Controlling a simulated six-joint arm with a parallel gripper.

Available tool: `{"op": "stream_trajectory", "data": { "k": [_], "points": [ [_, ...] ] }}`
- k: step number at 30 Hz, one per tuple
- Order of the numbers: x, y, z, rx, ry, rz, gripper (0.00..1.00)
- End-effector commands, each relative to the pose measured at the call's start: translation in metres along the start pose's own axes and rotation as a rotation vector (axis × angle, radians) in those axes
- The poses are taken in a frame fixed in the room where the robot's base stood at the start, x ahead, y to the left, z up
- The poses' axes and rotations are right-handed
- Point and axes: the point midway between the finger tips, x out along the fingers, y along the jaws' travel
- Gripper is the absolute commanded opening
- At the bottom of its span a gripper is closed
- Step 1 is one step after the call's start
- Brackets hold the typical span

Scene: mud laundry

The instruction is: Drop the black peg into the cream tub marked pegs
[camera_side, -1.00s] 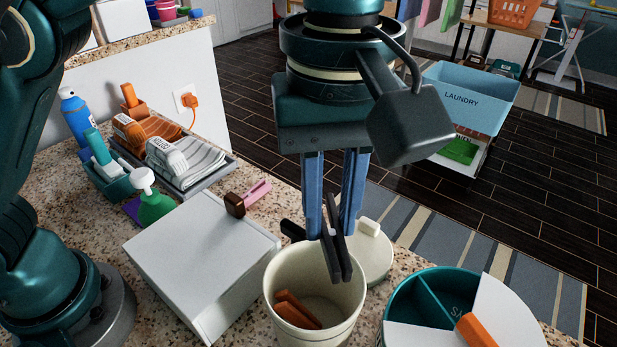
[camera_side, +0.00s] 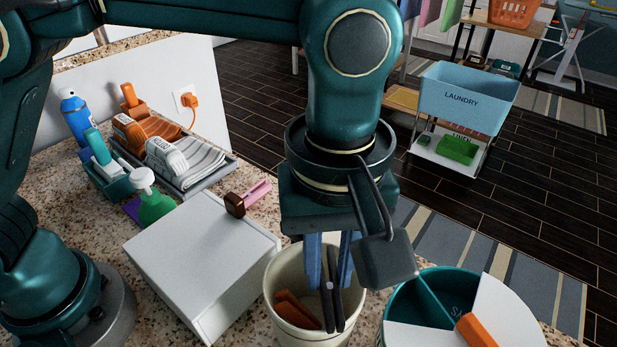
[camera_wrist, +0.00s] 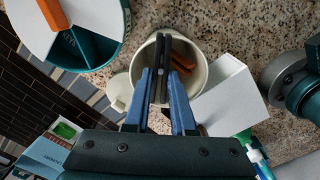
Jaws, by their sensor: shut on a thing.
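The cream tub (camera_side: 286,268) stands upright on the speckled counter with its mouth open; it also shows in the wrist view (camera_wrist: 199,58). No marking on it can be read from here. Orange pegs (camera_side: 297,312) lie inside it. My gripper (camera_side: 330,285) is above the tub with its blue fingers reaching down to its mouth. It is shut on the black peg (camera_side: 334,305), which hangs steeply within the tub's outline. The wrist view also shows the black peg (camera_wrist: 161,65) over the tub's opening.
A white box (camera_side: 200,262) stands left of the tub, with a brown and pink peg (camera_side: 249,197) at its far edge. A cream lid (camera_wrist: 118,90) lies beside the tub.

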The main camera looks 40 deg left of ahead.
Motion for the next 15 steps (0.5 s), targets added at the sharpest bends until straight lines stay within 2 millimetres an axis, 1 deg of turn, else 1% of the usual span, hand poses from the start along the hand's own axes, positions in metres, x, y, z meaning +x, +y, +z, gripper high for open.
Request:
{"op": "stream_trajectory", "data": {
  "k": [5,6,8,9,15],
  "points": [
    [0.0001,0.0000,0.0000,0.000,0.000,0.000,0.00],
    [0.0001,0.0000,0.0000,0.000,0.000,0.000,0.31],
    [0.0001,0.0000,0.0000,0.000,0.000,0.000,0.54],
    [0.0000,0.0000,0.0000,0.000,0.000,-0.001,0.58],
    [-0.0001,0.0000,0.0000,0.000,0.000,-0.001,0.58]
  ]
}}
